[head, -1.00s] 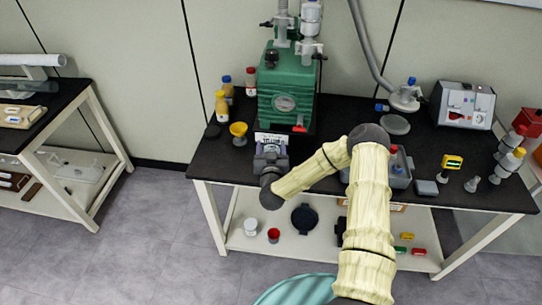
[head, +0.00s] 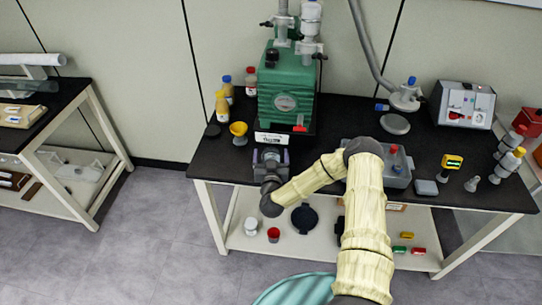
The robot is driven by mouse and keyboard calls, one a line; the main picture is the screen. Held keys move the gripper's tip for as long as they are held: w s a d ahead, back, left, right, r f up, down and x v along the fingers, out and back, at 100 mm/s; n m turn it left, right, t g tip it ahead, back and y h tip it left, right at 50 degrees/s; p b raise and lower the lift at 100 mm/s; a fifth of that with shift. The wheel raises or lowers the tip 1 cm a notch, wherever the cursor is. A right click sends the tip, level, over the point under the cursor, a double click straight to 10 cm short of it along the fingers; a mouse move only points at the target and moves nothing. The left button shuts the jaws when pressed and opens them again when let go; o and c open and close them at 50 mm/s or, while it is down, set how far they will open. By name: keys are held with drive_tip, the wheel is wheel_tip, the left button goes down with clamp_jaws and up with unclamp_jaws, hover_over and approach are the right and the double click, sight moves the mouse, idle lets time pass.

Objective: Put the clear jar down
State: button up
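My gripper (head: 270,157) is at the front edge of the black bench top (head: 225,168), just in front of the green freeze dryer (head: 287,88). I see it from above and behind, and its wrist hides much of it. A small pale patch shows between the fingers, but I cannot tell whether it is the clear jar. I cannot make out how far apart the fingers are, or whether anything held touches the bench. No clear jar can be picked out with certainty elsewhere.
A grey tray (head: 397,175) is to the right of my gripper. A yellow-screened device (head: 452,163) and a grey control box (head: 464,105) stand further right. The lower shelf holds a red cup (head: 273,234).

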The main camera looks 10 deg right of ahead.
drive_tip(key=shift+w+d, duration=0.1)
drive_tip(key=shift+a+r, duration=0.15)
drive_tip(key=shift+a, duration=0.05)
drive_tip(key=s+a+b, duration=0.1)
drive_tip(key=s+b, duration=0.1)
drive_tip(key=s, duration=1)
drive_tip(key=shift+a, duration=0.35)
drive_tip(key=shift+a, duration=0.1)
